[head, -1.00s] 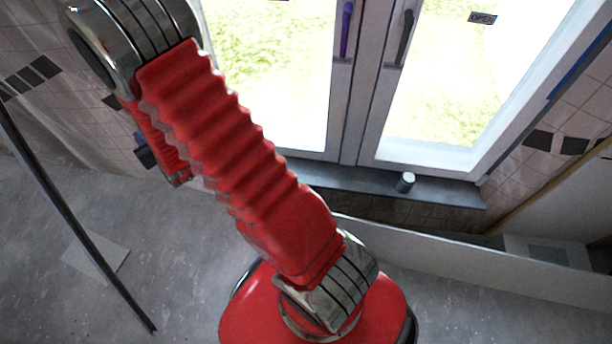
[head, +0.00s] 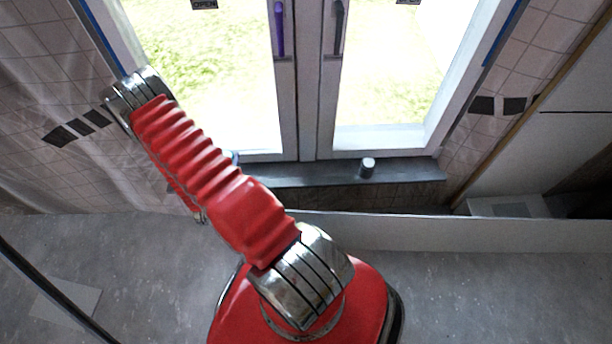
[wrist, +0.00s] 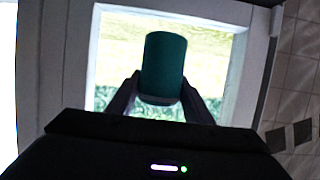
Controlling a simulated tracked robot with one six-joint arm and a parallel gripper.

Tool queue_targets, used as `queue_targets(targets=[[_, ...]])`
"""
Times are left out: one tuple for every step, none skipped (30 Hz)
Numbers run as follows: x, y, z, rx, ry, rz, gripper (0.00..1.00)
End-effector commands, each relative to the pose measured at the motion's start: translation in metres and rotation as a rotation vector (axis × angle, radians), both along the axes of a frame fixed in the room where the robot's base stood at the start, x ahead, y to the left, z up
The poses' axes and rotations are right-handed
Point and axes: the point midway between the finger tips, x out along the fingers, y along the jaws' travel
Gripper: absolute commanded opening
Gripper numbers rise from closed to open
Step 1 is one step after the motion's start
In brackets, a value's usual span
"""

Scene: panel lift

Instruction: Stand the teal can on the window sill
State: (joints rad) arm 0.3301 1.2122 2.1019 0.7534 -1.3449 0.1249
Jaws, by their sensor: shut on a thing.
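The teal can (wrist: 163,62) is in the wrist view, between the two dark fingers of my gripper (wrist: 160,90). My gripper is shut on it, and the bright window pane lies behind it. In the head view my red arm reaches to the left of the window, and the gripper and can are hidden or too small to make out. The window sill (head: 310,175) is a dark grey ledge under the window.
A small grey cylinder with a pale top (head: 367,169) stands on the sill, right of its middle. The window (head: 312,100) is shut, with a purple handle (head: 279,30) and a dark handle (head: 339,27). A long pale panel (head: 400,234) lies below the sill.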

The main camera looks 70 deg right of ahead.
Motion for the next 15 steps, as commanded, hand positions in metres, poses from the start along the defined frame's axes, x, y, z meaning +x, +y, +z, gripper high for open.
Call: queue_targets(targets=[[-0.020, -0.010, -0.013, 0.001, 0.005, -0.052, 0.18], [-0.031, -0.015, -0.019, 0.000, 0.005, -0.082, 0.18], [-0.046, -0.022, -0.027, 0.000, 0.004, -0.123, 0.18], [-0.058, -0.027, -0.033, 0.001, 0.005, -0.154, 0.18], [-0.070, -0.031, -0.039, 0.000, 0.004, -0.185, 0.18], [-0.087, -0.036, -0.046, 0.000, 0.005, -0.225, 0.18], [-0.099, -0.040, -0.052, 0.000, 0.005, -0.254, 0.18], [-0.111, -0.043, -0.057, 0.000, 0.004, -0.284, 0.18], [-0.128, -0.047, -0.064, 0.001, 0.005, -0.324, 0.18], [-0.140, -0.049, -0.069, 0.001, 0.004, -0.353, 0.18], [-0.154, -0.051, -0.074, 0.000, 0.005, -0.383, 0.18], [-0.171, -0.053, -0.080, 0.000, 0.004, -0.421, 0.18], [-0.184, -0.055, -0.084, 0.000, 0.005, -0.450, 0.18], [-0.197, -0.055, -0.088, 0.000, 0.004, -0.478, 0.18], [-0.215, -0.056, -0.094, -0.001, 0.006, -0.516, 0.18]])
